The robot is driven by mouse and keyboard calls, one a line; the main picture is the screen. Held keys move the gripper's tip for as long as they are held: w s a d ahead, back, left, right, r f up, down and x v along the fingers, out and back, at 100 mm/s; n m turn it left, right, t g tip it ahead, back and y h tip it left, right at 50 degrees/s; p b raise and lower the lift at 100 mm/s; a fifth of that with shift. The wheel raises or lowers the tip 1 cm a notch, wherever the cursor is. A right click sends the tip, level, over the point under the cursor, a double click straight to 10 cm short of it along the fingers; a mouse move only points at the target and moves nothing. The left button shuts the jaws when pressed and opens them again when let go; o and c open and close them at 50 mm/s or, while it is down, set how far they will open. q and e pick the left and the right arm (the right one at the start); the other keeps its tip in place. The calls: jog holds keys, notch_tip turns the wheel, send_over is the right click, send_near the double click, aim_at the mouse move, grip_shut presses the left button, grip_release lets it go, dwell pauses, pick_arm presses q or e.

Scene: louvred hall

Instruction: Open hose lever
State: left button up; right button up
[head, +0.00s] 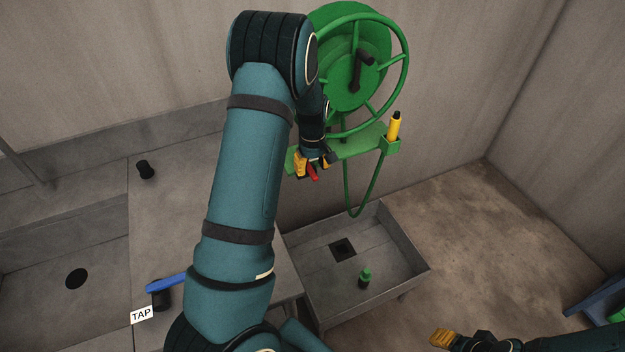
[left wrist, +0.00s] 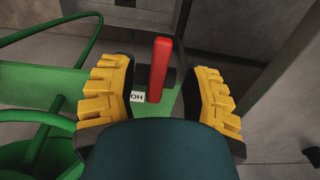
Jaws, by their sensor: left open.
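The red hose lever (head: 313,173) sits on the green shelf (head: 350,144) below the hose reel. In the left wrist view the red lever (left wrist: 160,70) stands between the yellow finger pads of my left gripper (left wrist: 163,92), with a gap on each side. My left gripper (head: 313,163) is open at the lever in the head view. A white label (left wrist: 137,97) lies beside the lever, partly hidden. My right gripper (head: 446,338) shows only in part at the bottom right, with one yellow pad visible.
The green hose reel (head: 381,95) hangs on the wall above the shelf. A yellow nozzle (head: 394,127) stands at the shelf's right end. A grey basin (head: 405,268) holds a small green fitting. A blue lever (head: 166,283) with a TAP label (head: 142,315) is at lower left.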

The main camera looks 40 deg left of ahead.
pick_arm(q)
jog(key=shift+f+b, duration=0.65)
jog(key=shift+f, duration=0.85)
grip_shut()
